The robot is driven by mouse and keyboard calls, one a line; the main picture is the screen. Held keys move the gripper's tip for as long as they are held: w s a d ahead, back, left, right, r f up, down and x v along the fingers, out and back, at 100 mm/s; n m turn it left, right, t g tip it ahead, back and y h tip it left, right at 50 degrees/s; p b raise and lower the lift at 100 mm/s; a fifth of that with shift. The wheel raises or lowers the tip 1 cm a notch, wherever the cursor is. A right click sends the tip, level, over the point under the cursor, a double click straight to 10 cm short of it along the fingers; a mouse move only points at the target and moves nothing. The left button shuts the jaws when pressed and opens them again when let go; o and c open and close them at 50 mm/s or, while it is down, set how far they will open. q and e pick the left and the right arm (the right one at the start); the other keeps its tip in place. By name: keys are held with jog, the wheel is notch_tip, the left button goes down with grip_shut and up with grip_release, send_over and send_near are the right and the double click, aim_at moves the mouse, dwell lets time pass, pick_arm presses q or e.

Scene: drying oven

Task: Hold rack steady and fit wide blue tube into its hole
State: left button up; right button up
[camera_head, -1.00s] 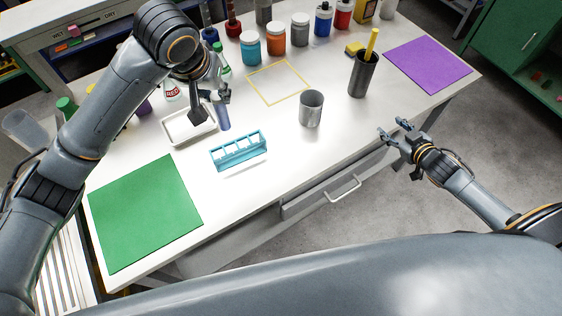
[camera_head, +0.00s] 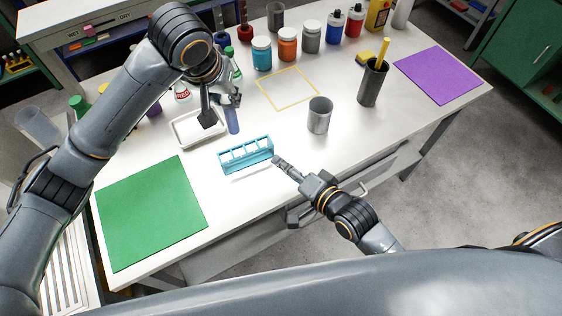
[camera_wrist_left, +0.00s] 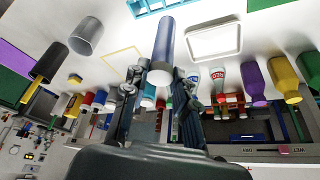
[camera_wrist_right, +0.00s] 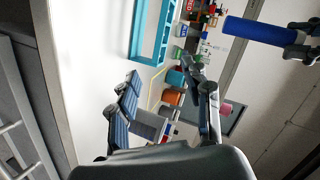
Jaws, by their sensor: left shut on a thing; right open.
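The light-blue rack (camera_head: 246,157) stands on the white table near its middle; its row of holes shows from above. It also shows in the right wrist view (camera_wrist_right: 153,30). My left gripper (camera_head: 230,99) is shut on the wide blue tube (camera_head: 233,121), holding it upright behind and left of the rack, apart from it. The tube also shows between the fingers in the left wrist view (camera_wrist_left: 164,45) and at upper right in the right wrist view (camera_wrist_right: 252,30). My right gripper (camera_head: 278,161) is open and empty, its fingertips close to the rack's right end. Whether they touch cannot be told.
A white tray (camera_head: 184,140) lies left of the tube. A grey metal cup (camera_head: 320,116) stands right of the rack, and a dark holder with a yellow item (camera_head: 372,84) further right. A green mat (camera_head: 150,214) lies front left. Bottles line the back.

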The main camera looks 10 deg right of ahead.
aim_at(262, 151)
jog(key=x, duration=1.1)
jog(key=shift+w+a+f, duration=0.15)
jog(key=shift+w+f, duration=0.1)
grip_shut()
jog(key=shift+s+f, duration=0.1)
jog(key=shift+f, duration=0.05)
jog(key=shift+c, duration=1)
grip_release()
pick_arm(q)
jog(key=shift+f, duration=0.15)
